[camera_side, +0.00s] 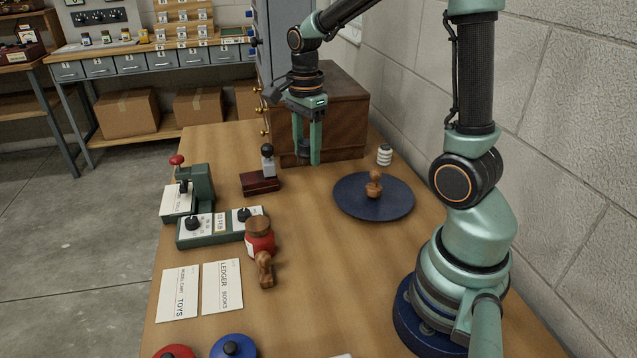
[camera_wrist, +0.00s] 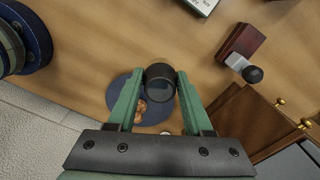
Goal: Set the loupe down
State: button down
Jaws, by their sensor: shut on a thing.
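The loupe (camera_wrist: 160,84) is a short dark cylinder with a greyish glass face, seen in the wrist view between the two green fingertips. My gripper (camera_wrist: 160,76) is shut on it. In the side view my gripper (camera_side: 308,150) hangs with its fingers pointing down, in front of the brown wooden cabinet and above the table (camera_side: 330,262). The loupe cannot be made out clearly there. A round dark blue mat (camera_side: 392,204) lies on the table to the right of my gripper, with a wooden-handled stamp (camera_side: 374,185) standing on it.
The wooden cabinet (camera_side: 340,118) stands close behind my gripper. A dark red block with a black-knobbed stamp (camera_side: 260,182) is to the left. A small white ribbed jar (camera_side: 384,154) stands behind the mat. The table middle is clear.

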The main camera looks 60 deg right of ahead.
aim_at(308, 221)
notch_tip(308, 221, down, 16)
jog(key=shift+f, duration=0.15)
dwell(0.3)
jog(key=shift+f, duration=0.15)
jog(key=shift+c, duration=1.5)
grip_release()
notch_tip(308, 221, up, 12)
jog(key=shift+r, duration=0.15)
jog(key=s+a+r+n+t, duration=0.2)
jog(key=a+r+n, duration=0.3)
jog(key=n, duration=0.5)
jog(key=s+a+r+n+t, duration=0.3)
jog(key=r+n, duration=0.4)
jog(key=n, duration=0.4)
jog(key=shift+s+a+r+n+t, duration=0.3)
jog(key=shift+s+a, duration=0.25)
jog(key=shift+a, duration=0.7)
